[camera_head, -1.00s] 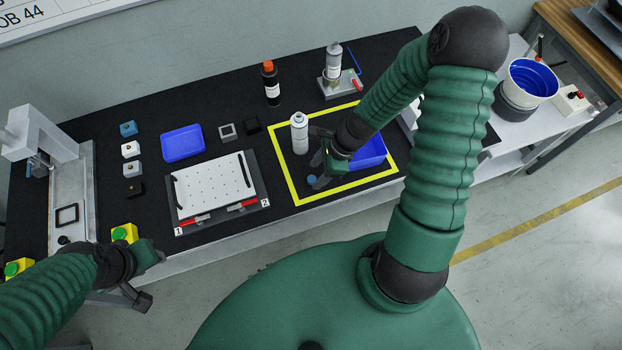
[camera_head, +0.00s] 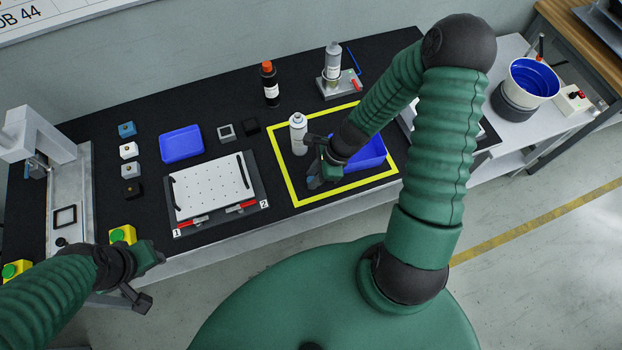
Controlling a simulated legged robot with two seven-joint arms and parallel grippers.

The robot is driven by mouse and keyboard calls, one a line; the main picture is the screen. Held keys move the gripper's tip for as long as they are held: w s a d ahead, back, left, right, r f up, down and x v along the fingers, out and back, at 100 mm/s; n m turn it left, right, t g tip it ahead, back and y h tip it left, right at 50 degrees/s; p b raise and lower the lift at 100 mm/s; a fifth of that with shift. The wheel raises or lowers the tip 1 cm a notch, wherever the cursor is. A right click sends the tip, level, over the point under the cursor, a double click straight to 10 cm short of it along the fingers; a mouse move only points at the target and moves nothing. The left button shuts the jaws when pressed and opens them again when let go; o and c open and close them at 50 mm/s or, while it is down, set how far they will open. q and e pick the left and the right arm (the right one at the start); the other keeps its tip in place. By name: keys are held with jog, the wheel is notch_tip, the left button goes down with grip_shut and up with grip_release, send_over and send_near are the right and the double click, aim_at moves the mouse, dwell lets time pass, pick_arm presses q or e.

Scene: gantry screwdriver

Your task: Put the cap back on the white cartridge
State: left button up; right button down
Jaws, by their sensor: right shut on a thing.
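The white cartridge (camera_head: 298,135) stands upright inside the yellow outline, at its left part. My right gripper (camera_head: 315,180) is just in front of it and to its right, low over the front part of the outlined area. It is shut on the blue cap, of which only a little shows at the fingertips. The cap is apart from the cartridge top. My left gripper (camera_head: 153,254) hangs at the front left edge of the bench, away from the cartridge. I cannot tell whether its fingers are open.
A blue bin (camera_head: 371,153) stands right of my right gripper, partly behind my arm. A dark bottle with an orange cap (camera_head: 269,83) and another cartridge in a metal holder (camera_head: 332,66) stand behind. A white perforated plate (camera_head: 212,187) lies left.

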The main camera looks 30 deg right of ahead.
dwell(0.4)
notch_tip(320, 180, up, 4)
jog(key=p, duration=0.4)
jog(key=shift+f, duration=0.15)
jog(key=s+a+p, duration=0.2)
jog(key=s+p, duration=0.3)
jog(key=s, duration=0.2)
jog(key=s+a+r+p, duration=0.1)
jog(key=s+a+p, duration=0.2)
jog(key=s+p, duration=0.2)
jog(key=s, duration=0.3)
jog(key=shift+r, duration=0.1)
